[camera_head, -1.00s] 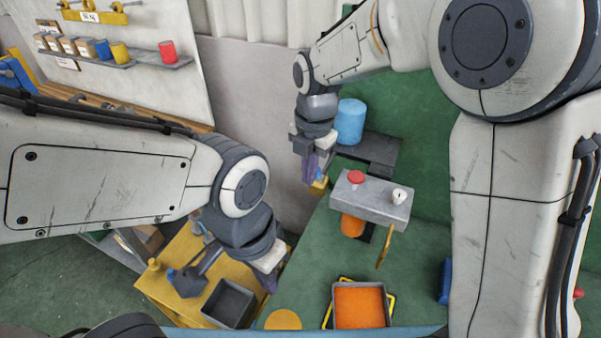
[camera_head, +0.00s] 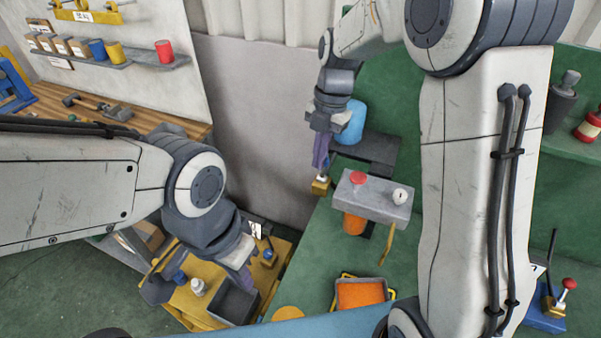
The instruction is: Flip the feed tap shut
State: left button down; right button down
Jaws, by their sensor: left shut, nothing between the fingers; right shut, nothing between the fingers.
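The feed tap looks to be the small brass-yellow block (camera_head: 321,185) with a short dark-and-pale top, at the left edge of the green bench near the blue tank; its handle position is too small to tell. My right gripper (camera_head: 320,165) is shut and empty, pointing down just above this block; I cannot tell whether they touch. My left gripper (camera_head: 246,280) is shut and empty, low over the yellow platform beside a dark grey tray (camera_head: 232,304).
A grey box (camera_head: 372,196) with a red button and white knob stands right of the tap, a yellow strip (camera_head: 387,243) hanging from it. The blue tank (camera_head: 350,122) stands behind. An orange-filled tray (camera_head: 361,294) lies in front. A red-knobbed lever (camera_head: 569,284) stands at far right.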

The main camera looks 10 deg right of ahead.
jog(key=shift+w+d, duration=0.65)
jog(key=shift+w, duration=0.45)
pick_arm(q)
jog(key=shift+w+f, duration=0.2)
jog(key=shift+w, duration=0.25)
pick_arm(e)
jog(key=shift+r, duration=0.1)
pick_arm(q)
jog(key=shift+r, duration=0.1)
pick_arm(e)
jog(key=shift+r, duration=0.1)
jog(key=shift+r, duration=0.2)
jog(key=shift+r+p, duration=0.55)
pick_arm(q)
jog(key=shift+r, duration=0.6)
